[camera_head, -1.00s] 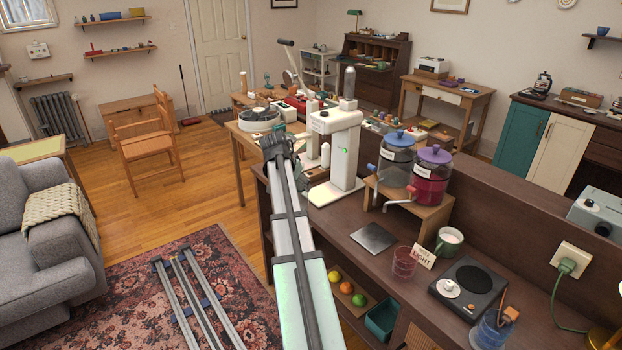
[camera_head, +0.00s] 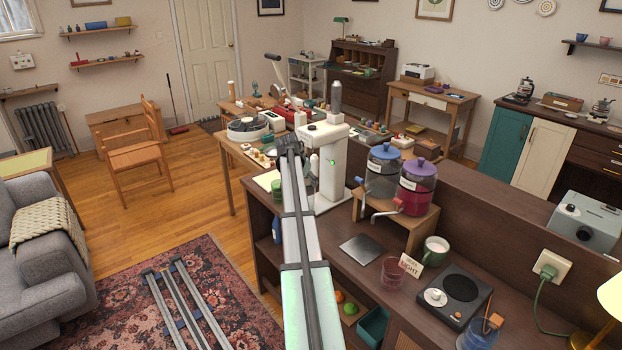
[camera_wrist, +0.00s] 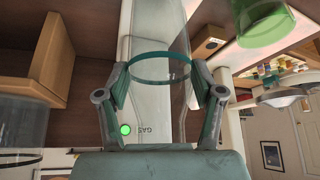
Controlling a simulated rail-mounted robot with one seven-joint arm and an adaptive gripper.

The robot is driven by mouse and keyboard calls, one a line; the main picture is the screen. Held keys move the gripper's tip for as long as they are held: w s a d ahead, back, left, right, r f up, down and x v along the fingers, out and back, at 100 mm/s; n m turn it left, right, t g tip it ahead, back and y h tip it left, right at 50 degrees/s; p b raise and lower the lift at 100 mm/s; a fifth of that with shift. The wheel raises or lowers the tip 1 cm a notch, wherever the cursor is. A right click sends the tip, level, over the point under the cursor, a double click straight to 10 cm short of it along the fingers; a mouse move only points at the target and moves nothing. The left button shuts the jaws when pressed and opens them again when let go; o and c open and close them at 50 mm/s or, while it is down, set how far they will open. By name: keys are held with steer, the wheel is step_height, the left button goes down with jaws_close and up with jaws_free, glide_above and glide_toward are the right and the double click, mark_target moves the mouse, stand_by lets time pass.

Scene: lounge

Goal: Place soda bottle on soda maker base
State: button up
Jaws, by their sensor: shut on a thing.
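The white soda maker (camera_head: 329,152) stands upright at the left end of the dark counter, and its flat base plate (camera_head: 327,203) reaches left. My gripper (camera_head: 289,142) is just left of the tower. In the wrist view, my gripper (camera_wrist: 162,88) is shut around a clear bottle (camera_wrist: 163,30) with a teal ring. The soda maker's white body (camera_wrist: 150,115), with a green light and "GAS" lettering, shows behind it. In the head view the bottle is largely hidden by my arm. I cannot tell whether it touches the base.
Two lidded drink dispensers, blue (camera_head: 383,172) and purple (camera_head: 414,186), stand on a wooden riser (camera_head: 422,226) right of the soda maker. A grey square plate (camera_head: 361,249), a glass (camera_head: 392,273) and a green mug (camera_head: 435,250) are nearer. A cluttered table (camera_head: 229,150) stands behind.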

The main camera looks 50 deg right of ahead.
steer(key=shift+w+d+f+p, duration=0.1)
steer(key=shift+d+f+p, duration=0.2)
steer(key=shift+d, duration=0.4)
steer(key=shift+w+d+f+p, duration=0.15)
steer(key=shift+d+p, duration=0.2)
steer(key=shift+d, duration=0.3)
steer(key=shift+w+d+f+p, duration=0.1)
steer(key=shift+d+f+p, duration=0.2)
steer(key=shift+d, duration=0.4)
steer(key=shift+f, duration=0.1)
steer(key=o, duration=1.6)
steer(key=shift+c, duration=0.2)
